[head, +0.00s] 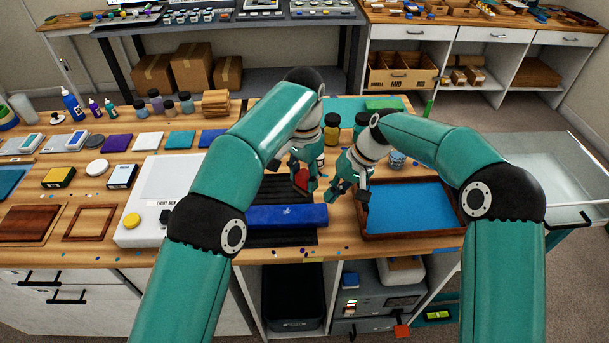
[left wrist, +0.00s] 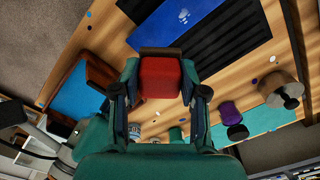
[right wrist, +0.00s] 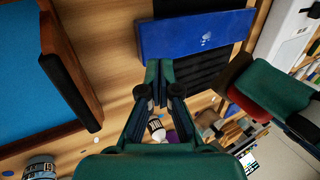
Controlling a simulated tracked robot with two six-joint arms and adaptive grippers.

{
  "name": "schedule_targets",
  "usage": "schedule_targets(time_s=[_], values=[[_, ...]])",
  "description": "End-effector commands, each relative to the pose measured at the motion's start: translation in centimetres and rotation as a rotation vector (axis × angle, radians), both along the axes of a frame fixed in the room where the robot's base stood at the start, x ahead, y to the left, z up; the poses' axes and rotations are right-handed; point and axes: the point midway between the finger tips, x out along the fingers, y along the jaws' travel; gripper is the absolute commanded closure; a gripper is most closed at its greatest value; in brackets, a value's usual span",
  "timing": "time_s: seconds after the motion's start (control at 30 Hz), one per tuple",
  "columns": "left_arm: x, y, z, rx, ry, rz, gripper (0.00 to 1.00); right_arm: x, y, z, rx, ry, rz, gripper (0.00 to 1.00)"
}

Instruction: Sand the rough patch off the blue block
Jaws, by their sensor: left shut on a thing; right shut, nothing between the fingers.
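The blue block (head: 287,215) lies on a black slatted mat (head: 268,190) on the bench. It carries a small pale mark on top, seen also in the right wrist view (right wrist: 200,38) and at the top of the left wrist view (left wrist: 185,25). My left gripper (head: 303,183) is shut on a red block with a dark brown end (left wrist: 159,78), held behind the blue block in the head view and apart from it. My right gripper (head: 347,192) is shut and empty, right of the left one; its fingertips (right wrist: 159,68) meet near the blue block's edge.
A brown-framed tray with a blue floor (head: 410,207) stands right of the mat. A white light box (head: 150,228) stands left. Small jars and cups stand behind the grippers, near a green mat (head: 345,104). Bare wood lies between mat and tray.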

Motion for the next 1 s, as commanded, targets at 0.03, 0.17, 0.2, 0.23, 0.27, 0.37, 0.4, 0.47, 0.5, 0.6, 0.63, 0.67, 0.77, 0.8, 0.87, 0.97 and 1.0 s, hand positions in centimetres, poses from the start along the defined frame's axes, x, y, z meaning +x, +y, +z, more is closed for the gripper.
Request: schedule_targets(time_s=[0.03,0.17,0.2,0.23,0.27,0.37,0.4,0.47,0.5,0.6,0.63,0.67,0.77,0.8,0.87,0.97,1.0], values=[[0.0,0.0,0.6,0.0,0.0,0.0,0.85,0.0,0.0,0.8,0.0,-0.001,0.0,1.0],[0.0,0.0,1.1,0.0,0.0,0.0,0.85,0.0,0.0,1.5,0.0,0.0,0.001,1.0],[0.0,0.0,1.1,0.0,0.0,0.0,0.85,0.0,0.0,1.6,0.0,0.0,0.0,1.0],[0.0,0.0,1.1,0.0,0.0,0.0,0.85,0.0,0.0,1.6,0.0,0.0,0.0,1.0],[0.0,0.0,1.1,0.0,0.0,0.0,0.85,0.0,0.0,1.6,0.0,0.0,0.0,1.0],[0.0,0.0,1.1,0.0,0.0,0.0,0.85,0.0,0.0,1.5,0.0,0.0,0.0,1.0],[0.0,0.0,1.1,0.0,0.0,0.0,0.85,0.0,0.0,1.5,0.0,0.0,0.0,1.0],[0.0,0.0,1.1,0.0,0.0,0.0,0.85,0.0,0.0,1.5,0.0,0.0,0.0,1.0],[0.0,0.0,1.1,0.0,0.0,0.0,0.85,0.0,0.0,1.5,0.0,0.0,0.0,1.0],[0.0,0.0,1.1,0.0,0.0,0.0,0.85,0.0,-0.1,1.8,0.0,-0.001,0.0,1.0],[0.0,0.0,1.1,0.0,0.0,0.0,0.85,0.1,-0.2,1.9,0.0,-0.002,-0.001,1.0],[0.0,0.0,1.1,0.0,0.0,0.0,0.85,0.1,-0.3,2.1,0.0,-0.003,-0.001,1.0],[0.0,0.0,1.1,0.0,0.0,0.0,0.85,0.1,-0.9,3.2,0.0,-0.004,-0.002,1.0],[0.0,0.0,1.1,0.0,0.0,0.0,0.85,0.1,-1.1,3.8,0.0,-0.004,-0.002,1.0],[0.0,0.0,1.1,0.0,0.0,0.0,0.85,0.2,-1.7,4.8,0.0,-0.005,-0.003,1.0],[0.0,0.0,1.1,0.0,0.0,0.0,0.85,0.2,-2.6,6.6,0.0,-0.004,-0.003,1.0],[0.0,0.0,1.1,0.0,0.0,0.0,0.85,0.1,-2.9,7.4,0.0,-0.003,-0.003,1.0]])
